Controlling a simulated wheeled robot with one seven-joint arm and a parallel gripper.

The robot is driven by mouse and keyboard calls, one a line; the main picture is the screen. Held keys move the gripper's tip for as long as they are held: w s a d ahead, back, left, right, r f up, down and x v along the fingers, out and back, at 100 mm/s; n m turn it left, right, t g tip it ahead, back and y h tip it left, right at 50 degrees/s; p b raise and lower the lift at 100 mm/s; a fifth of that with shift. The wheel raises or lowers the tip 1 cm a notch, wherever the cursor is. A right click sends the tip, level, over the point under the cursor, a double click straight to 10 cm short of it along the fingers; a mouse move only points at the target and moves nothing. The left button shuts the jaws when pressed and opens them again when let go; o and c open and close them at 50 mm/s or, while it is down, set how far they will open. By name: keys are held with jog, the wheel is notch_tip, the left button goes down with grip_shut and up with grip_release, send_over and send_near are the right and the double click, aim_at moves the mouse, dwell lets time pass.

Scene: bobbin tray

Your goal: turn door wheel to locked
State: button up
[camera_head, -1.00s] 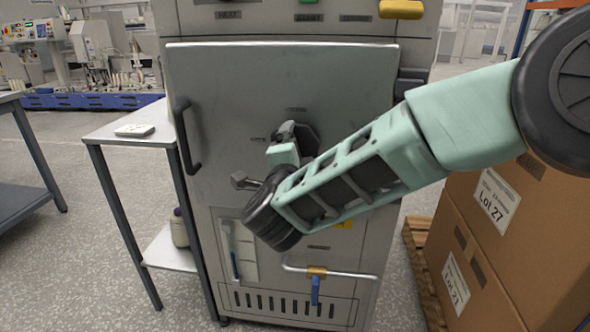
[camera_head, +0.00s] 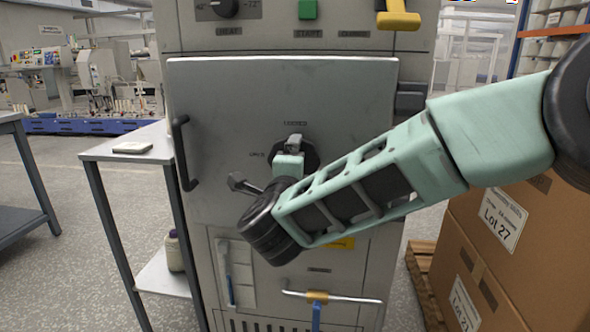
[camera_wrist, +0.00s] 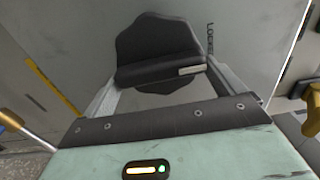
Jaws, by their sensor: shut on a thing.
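The door wheel (camera_wrist: 155,45) is a dark lobed knob with a raised grip bar, on the grey metal door (camera_head: 240,100). In the wrist view my gripper (camera_wrist: 160,78) is shut on the wheel's bar, one finger at each end. A pale mark shows on the bar's right end, close to the LOCKED label (camera_wrist: 210,38) on the door. In the head view the wheel (camera_head: 311,154) is partly hidden by my gripper and wrist, with LOCKED lettering above it and OPEN lettering to its left.
A bar door handle (camera_head: 184,152) is at the door's left edge. A side table (camera_head: 110,155) with a bottle (camera_head: 174,250) on its lower shelf stands left. Stacked cartons (camera_head: 480,240) stand right, below my arm. A pipe with a blue-handled valve (camera_head: 317,298) is below the door.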

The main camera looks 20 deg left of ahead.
jog(key=o, duration=0.6)
jog(key=v, duration=1.7)
jog(key=shift+s+f+p, duration=0.1)
jog(key=shift+s+p, duration=0.1)
jog(key=shift+p, duration=0.1)
